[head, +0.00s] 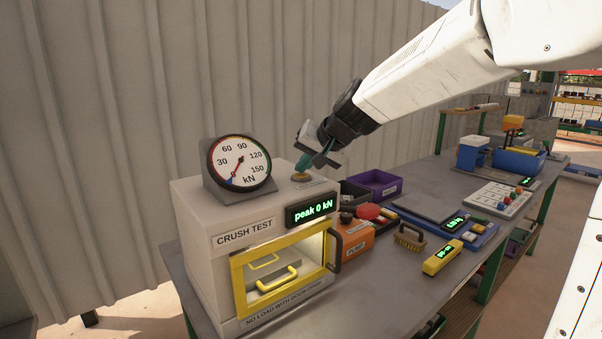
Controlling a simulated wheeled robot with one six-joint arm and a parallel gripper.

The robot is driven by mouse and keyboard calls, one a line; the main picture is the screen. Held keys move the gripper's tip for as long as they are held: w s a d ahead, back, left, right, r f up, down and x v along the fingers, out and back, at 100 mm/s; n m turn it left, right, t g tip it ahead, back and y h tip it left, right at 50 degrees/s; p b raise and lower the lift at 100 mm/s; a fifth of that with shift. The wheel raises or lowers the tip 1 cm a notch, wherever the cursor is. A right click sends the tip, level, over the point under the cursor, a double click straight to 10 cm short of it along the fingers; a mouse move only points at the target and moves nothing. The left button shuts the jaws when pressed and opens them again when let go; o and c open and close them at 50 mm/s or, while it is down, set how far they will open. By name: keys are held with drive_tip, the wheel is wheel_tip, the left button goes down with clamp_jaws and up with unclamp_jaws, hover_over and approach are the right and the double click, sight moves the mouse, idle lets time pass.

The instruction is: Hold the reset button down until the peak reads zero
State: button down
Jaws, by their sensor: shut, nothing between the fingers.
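The crush test press (196,223) is a pale box at the left end of the bench. Its display (313,210) reads "peak 0 kN" in green. The round dial gauge (239,163) on top has two needles, one red and one blue, pointing to the lower left. The reset button (301,177) shows as a small brass-coloured disc on the press top. My gripper (304,164) is shut and empty, its greenish fingertips pointing down at the button. They look to be touching it; how far it is pressed cannot be told. A yellow-framed door (240,285) covers the press front.
An orange pump unit (356,246) stands right beside the press. A brush (409,237), a yellow meter (442,257), a flat scale (424,207), a purple bin (378,184) and a blue cooler (471,153) fill the bench (403,290). A corrugated wall (120,130) stands behind.

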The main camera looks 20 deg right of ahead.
sight(305, 176)
drive_tip(key=shift+r, duration=0.9)
drive_tip(key=shift+r, duration=0.1)
drive_tip(key=shift+r, duration=2.45)
